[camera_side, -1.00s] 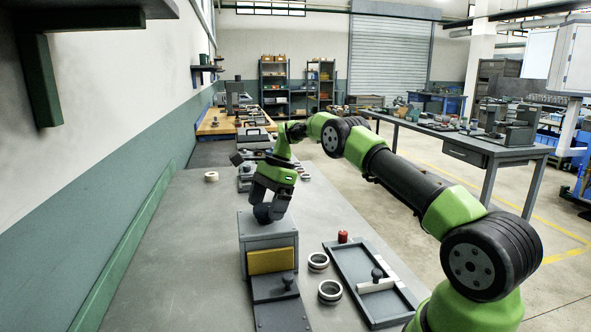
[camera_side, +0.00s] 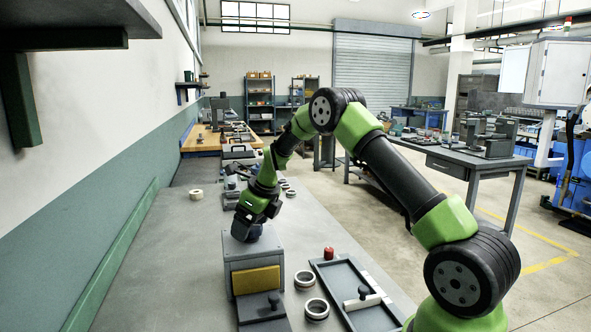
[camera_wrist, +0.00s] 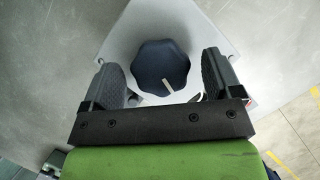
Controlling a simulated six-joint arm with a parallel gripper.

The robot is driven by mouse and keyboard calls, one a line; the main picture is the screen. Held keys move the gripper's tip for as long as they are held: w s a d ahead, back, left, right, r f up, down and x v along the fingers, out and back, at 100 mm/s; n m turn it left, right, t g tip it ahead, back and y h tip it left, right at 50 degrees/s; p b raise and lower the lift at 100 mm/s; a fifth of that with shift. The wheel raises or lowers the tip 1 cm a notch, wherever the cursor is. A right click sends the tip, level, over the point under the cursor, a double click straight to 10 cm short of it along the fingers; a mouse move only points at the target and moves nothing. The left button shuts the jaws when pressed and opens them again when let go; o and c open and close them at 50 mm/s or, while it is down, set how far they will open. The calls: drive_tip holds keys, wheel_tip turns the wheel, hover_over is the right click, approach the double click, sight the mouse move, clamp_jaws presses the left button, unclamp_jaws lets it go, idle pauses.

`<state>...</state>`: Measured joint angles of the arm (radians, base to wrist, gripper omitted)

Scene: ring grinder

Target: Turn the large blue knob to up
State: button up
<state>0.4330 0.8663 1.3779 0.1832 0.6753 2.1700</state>
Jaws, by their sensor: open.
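The large blue knob (camera_wrist: 160,68) is dark blue and many-sided, with a white pointer line that runs from near its middle toward the lower right in the wrist view. In the side view the knob (camera_side: 246,232) shows just under my gripper (camera_side: 247,221). In the wrist view my gripper (camera_wrist: 162,80) is open, with one finger on each side of the knob and visible gaps between. Whether the fingertips reach down to the knob's height is hard to tell.
A grey tray (camera_side: 343,275) with a white bar and dark knob lies right of the box. Two metal rings (camera_side: 304,279) and a red cylinder (camera_side: 328,253) are near it. A pale roll (camera_side: 196,195) lies left on the bench; bare bench lies left of the box.

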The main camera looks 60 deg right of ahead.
drive_tip(key=shift+r+m, duration=0.1)
drive_tip(key=shift+m, duration=0.3)
drive_tip(key=v, duration=1.1)
drive_tip(key=s+a+r+n+t, duration=0.1)
drive_tip(key=s+a+r+n, duration=0.3)
drive_tip(key=s+a+n, duration=0.4)
drive_tip(key=s+a+r+n, duration=0.5)
drive_tip(key=s+a+n, duration=0.3)
drive_tip(key=n, duration=0.7)
drive_tip(key=shift+n+t+y, duration=0.4)
drive_tip(key=shift+a, duration=0.15)
drive_tip(key=w+d+f+n+g+h, duration=0.1)
drive_tip(key=w+d+f+n, duration=0.35)
drive_tip(key=w+d, duration=0.3)
drive_tip(key=w+d+f+n+g+h, duration=0.15)
drive_tip(key=w+d+f+n, duration=0.25)
drive_tip(key=w+d+f, duration=0.4)
drive_tip(key=shift+t, duration=0.25)
drive_tip(key=x, duration=0.2)
drive_tip(key=w+x, duration=0.1)
drive_tip(key=x, duration=0.5)
drive_tip(key=shift+w+a+r, duration=0.25)
drive_tip(key=shift+w+a, duration=0.05)
drive_tip(key=shift+w, duration=0.1)
